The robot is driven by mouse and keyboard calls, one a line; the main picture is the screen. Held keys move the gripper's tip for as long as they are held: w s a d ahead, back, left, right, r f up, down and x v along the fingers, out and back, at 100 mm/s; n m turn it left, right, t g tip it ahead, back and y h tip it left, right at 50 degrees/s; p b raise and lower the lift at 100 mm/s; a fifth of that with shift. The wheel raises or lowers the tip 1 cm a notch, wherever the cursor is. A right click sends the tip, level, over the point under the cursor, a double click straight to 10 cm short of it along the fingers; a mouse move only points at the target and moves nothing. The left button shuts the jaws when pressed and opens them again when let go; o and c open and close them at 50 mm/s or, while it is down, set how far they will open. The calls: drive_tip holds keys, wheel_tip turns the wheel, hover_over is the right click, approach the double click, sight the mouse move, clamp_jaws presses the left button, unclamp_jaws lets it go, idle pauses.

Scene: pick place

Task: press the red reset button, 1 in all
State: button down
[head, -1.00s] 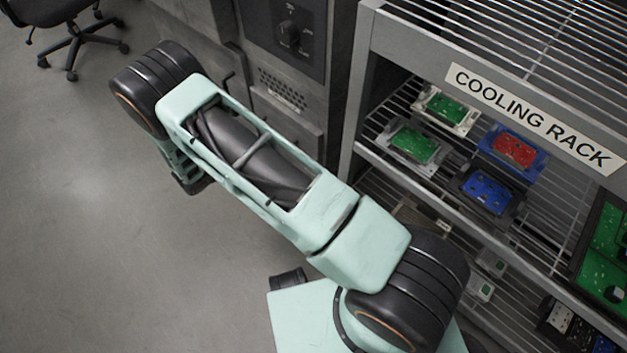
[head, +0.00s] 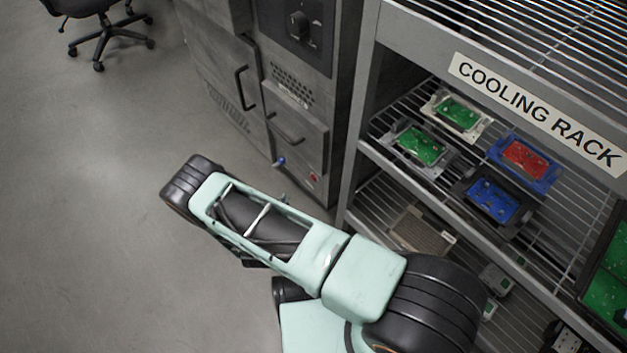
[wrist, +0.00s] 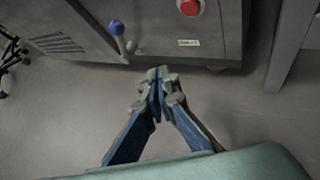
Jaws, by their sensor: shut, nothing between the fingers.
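The red button (wrist: 190,7) is at the top of the wrist view, on the front of a grey metal cabinet. In the head view the red button (head: 314,176) is small, low on the cabinet front, and unobstructed. My gripper (wrist: 158,74) is shut and empty, its fingertips together below the cabinet's lower edge in the wrist view. The tips are apart from the button, which lies up and to the right of them. In the head view my gripper is hidden.
A blue-knobbed lever (wrist: 116,28) sticks out left of the button. A small label (wrist: 188,43) is under the button. The cooling rack (head: 365,150), holding several circuit boards, stands right of the cabinet (head: 215,75). Open floor (head: 100,200) lies left; an office chair (head: 100,30) is farther back.

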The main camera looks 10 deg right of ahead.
drive_tip(key=w+d, duration=0.5)
drive_tip(key=d, duration=0.2)
drive_tip(key=shift+d+p, duration=0.15)
drive_tip(key=shift+p, duration=0.2)
drive_tip(key=shift+d, duration=0.15)
idle(1.4)
drive_tip(key=shift+w+d, duration=0.2)
drive_tip(key=shift+w+d, duration=0.3)
drive_tip(key=shift+d, duration=0.1)
idle(0.9)
drive_tip(key=shift+a+r, duration=0.1)
drive_tip(key=shift+s+a, duration=0.5)
drive_tip(key=shift+a, duration=0.15)
drive_tip(key=shift+a, duration=0.1)
drive_tip(key=shift+s+a, duration=0.7)
drive_tip(key=shift+a, duration=0.3)
drive_tip(key=shift+s+a, duration=0.7)
drive_tip(key=shift+a, duration=0.25)
